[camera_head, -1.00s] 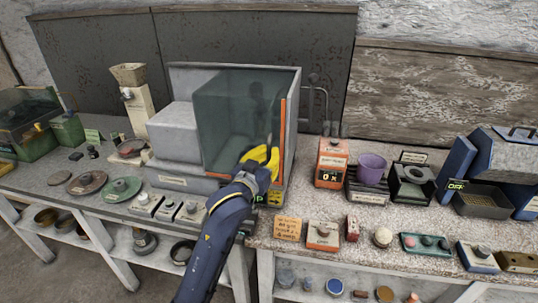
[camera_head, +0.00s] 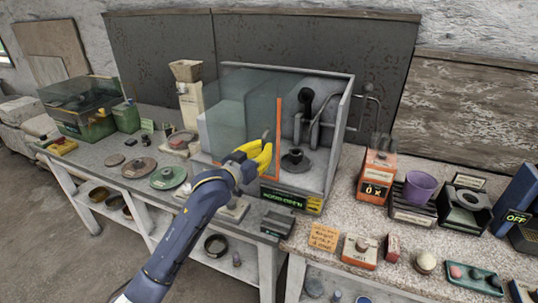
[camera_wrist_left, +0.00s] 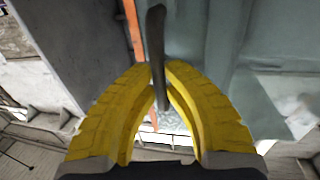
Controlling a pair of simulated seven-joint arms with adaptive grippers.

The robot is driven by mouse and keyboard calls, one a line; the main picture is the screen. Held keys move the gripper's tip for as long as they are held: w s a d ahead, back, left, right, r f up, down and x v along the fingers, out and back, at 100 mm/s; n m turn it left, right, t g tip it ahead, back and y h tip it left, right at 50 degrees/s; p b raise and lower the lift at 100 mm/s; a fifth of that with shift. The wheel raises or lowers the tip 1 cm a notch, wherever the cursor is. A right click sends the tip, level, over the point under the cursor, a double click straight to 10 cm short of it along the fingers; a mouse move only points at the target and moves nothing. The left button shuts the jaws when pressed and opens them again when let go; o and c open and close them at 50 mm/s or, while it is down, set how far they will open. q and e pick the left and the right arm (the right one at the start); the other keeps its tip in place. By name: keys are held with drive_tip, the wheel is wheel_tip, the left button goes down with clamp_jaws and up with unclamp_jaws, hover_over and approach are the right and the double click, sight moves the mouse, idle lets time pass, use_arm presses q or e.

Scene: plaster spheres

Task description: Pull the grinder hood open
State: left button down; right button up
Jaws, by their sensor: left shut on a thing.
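The grinder hood (camera_head: 255,112) is a see-through grey-green panel with an orange strip (camera_head: 279,130) down its right edge. It stands left of the grinder's opening, and the dark grinding parts (camera_head: 295,160) inside show uncovered. A sign (camera_head: 283,197) on the front sill reads "HOOD OPEN". My left gripper (camera_head: 263,153) has yellow fingers and is shut on the hood's handle. In the left wrist view the dark upright handle (camera_wrist_left: 156,45) stands between the fingers (camera_wrist_left: 160,85). My right gripper is in no view.
On the right stand an orange box (camera_head: 376,175) with a display, a purple cup (camera_head: 419,187) and a dark holder (camera_head: 467,208). Green and reddish discs (camera_head: 168,177) lie on the left bench. A hopper (camera_head: 187,90) stands behind them.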

sight(251, 139)
use_arm(q)
drive_tip(key=w+a, duration=0.1)
drive_tip(key=a, duration=0.3)
drive_tip(key=w+a, duration=0.1)
drive_tip(key=a, duration=0.1)
drive_tip(key=shift+w+a, duration=0.15)
drive_tip(key=shift+w, duration=0.2)
drive_tip(key=shift+a, duration=0.1)
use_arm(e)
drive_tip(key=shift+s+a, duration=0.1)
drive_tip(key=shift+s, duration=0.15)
use_arm(q)
drive_tip(key=c, duration=1.5)
unclamp_jaws()
drive_tip(key=shift+o, duration=0.2)
drive_tip(key=v, duration=1.2)
